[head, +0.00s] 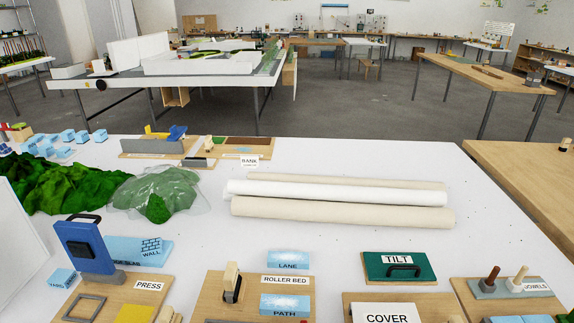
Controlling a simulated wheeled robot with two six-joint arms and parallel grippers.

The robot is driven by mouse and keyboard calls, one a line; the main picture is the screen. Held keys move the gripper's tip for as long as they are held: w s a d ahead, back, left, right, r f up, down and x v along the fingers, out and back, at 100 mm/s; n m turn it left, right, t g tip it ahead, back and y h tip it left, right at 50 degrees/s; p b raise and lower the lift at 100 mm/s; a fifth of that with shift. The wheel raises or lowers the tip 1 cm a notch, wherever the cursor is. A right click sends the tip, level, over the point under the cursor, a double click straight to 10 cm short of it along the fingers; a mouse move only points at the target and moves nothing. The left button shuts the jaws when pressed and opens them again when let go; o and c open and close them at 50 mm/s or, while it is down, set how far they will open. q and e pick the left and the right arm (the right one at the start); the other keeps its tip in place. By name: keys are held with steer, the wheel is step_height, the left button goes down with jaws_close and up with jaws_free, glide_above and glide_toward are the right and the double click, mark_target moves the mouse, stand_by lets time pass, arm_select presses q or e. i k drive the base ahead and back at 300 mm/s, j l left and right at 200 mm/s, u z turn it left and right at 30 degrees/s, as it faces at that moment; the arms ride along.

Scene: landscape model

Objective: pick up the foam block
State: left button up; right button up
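Several light blue pieces that look like foam lie on the white table (360,158). One marked LANE (288,258) lies flat near the middle front. One marked PATH (284,303) lies on the ROLLER BED board (215,295). A flat piece marked WALL (135,255) lies behind the PRESS board, and a small TABS block (61,279) sits at the left. More small light blue blocks (67,135) stand at the far left. I cannot tell which one is the foam block. Neither of my grippers is in view.
A blue press (83,248) stands at the front left. Long white and beige rolls (335,193) lie across the middle. A green TILT board (370,267) and a DOWELS board (510,302) are at the right. Green mounds (65,183) fill the left. The right table area is clear.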

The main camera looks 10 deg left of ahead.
mark_target(153, 246)
steer(key=u, duration=1.3)
steer(key=z, duration=0.15)
